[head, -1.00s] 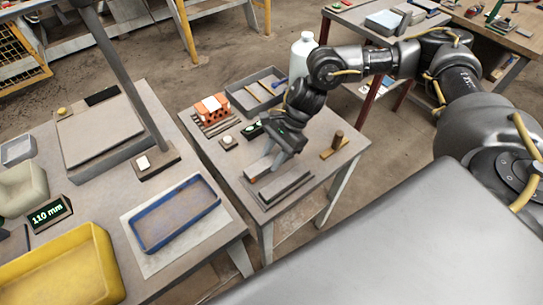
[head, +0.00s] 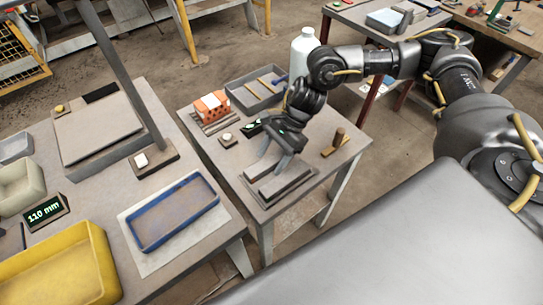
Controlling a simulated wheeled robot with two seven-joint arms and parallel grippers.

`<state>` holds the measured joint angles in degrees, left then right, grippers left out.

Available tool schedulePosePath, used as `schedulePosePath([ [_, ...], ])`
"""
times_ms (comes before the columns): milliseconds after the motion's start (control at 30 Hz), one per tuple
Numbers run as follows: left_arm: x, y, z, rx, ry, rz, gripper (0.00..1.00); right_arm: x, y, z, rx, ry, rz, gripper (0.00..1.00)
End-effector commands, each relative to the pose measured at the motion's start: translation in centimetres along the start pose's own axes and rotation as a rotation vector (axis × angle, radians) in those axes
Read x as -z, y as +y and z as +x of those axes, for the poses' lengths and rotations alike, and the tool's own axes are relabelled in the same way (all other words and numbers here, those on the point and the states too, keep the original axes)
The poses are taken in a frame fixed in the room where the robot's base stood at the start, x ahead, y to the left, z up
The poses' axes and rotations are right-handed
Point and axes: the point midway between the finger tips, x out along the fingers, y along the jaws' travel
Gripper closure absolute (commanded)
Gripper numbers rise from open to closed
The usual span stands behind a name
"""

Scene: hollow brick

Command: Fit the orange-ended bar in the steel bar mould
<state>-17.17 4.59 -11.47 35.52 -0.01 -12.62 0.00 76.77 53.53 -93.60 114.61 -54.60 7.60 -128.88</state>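The steel bar mould (head: 288,184) lies on the small middle table, a dark low block with long grey bars along it. A pale grey bar (head: 258,171) lies along its left side, under my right gripper. I see no orange end on it now; I cannot tell whether it sits inside the mould or on its edge. My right gripper (head: 271,163) points down over the mould, its fingers at the bar. The fingers are small and partly overlap the bar, so their opening and grip are unclear. My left gripper is not in view.
An orange hollow brick (head: 210,106) sits on a slatted rack on the same table. Behind it are a grey tray (head: 236,92) with thin bars and a white bottle (head: 302,50). A wooden-handled tool (head: 337,140) lies right of the mould. A blue tray (head: 143,238) is on the left table.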

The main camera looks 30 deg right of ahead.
Motion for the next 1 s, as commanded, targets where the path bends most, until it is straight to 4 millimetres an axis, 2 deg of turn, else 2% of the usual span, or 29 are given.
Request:
schedulePosePath([
  [333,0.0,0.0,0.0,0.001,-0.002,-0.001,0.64,0.0,0.0,0.0,-0.001,0.001,0.0,0.42],
  [800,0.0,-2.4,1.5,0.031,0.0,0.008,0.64,0.1,-0.1,-8.7,0.003,0.0,0.0,0.42],
  [1000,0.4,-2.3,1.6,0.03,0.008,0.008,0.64,0.1,0.0,-10.6,0.001,0.001,0.0,0.42],
])
